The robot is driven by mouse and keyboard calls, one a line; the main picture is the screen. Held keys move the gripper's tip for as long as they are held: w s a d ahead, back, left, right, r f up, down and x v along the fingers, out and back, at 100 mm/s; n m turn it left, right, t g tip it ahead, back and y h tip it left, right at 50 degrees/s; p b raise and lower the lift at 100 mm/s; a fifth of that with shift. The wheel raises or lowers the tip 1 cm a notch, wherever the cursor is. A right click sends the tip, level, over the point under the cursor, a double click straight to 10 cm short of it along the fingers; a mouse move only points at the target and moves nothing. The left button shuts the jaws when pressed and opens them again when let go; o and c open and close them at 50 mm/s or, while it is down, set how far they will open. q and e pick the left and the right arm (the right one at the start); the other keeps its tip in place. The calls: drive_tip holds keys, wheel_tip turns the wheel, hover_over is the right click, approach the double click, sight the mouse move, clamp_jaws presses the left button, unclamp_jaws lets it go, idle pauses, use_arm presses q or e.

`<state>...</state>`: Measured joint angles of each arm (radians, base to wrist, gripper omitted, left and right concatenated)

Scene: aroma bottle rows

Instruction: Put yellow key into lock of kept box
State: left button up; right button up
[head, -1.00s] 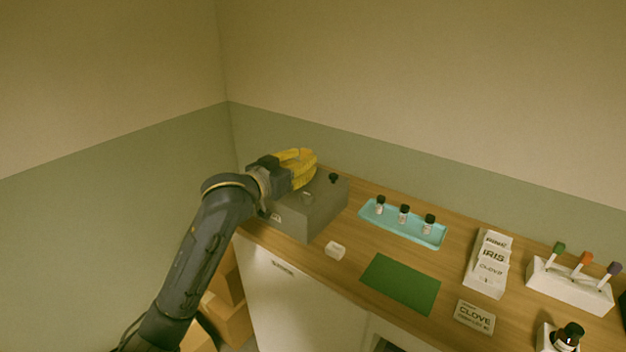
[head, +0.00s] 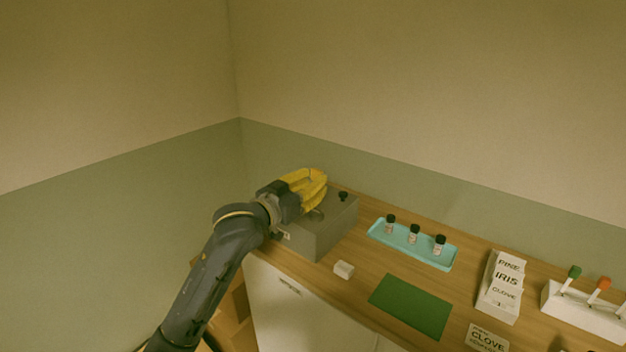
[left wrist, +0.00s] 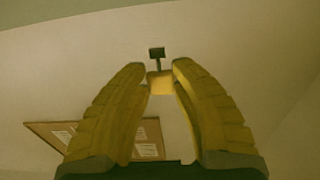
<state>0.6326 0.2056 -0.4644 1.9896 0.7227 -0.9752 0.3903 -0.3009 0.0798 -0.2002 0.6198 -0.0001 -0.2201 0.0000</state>
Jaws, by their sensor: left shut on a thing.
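My left gripper (head: 318,190) has yellow fingers and is above the grey box (head: 332,236) at the table's left end. In the left wrist view its fingertips are shut on the yellow key (left wrist: 160,83). The key's yellow head sits between the tips, and a dark shaft and bit point away from the gripper. The key cannot be made out in the head view. The box has a black knob (head: 343,196) on top and a small round part (head: 316,214) below my fingers. I cannot tell whether that part is the lock. My right gripper is out of view.
A small white block (head: 344,270) lies in front of the box. To the right are a turquoise tray (head: 380,236) with three bottles, a green mat (head: 410,306), label cards (head: 503,290) and a white rack (head: 585,313). A brown board (left wrist: 50,130) shows in the left wrist view.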

sight(313, 214)
use_arm(q)
drive_tip(key=shift+f, duration=2.55)
drive_tip(key=shift+f, duration=1.4)
clamp_jaws()
drive_tip(key=shift+r, duration=0.15)
drive_tip(key=shift+r, duration=0.85)
drive_tip(key=shift+a+t+h, duration=0.3)
drive_tip(key=shift+t+h, duration=0.1)
drive_tip(key=shift+t, duration=0.7)
idle(0.8)
drive_tip(key=shift+o, duration=2.2)
unclamp_jaws()
drive_tip(key=shift+s, duration=0.15)
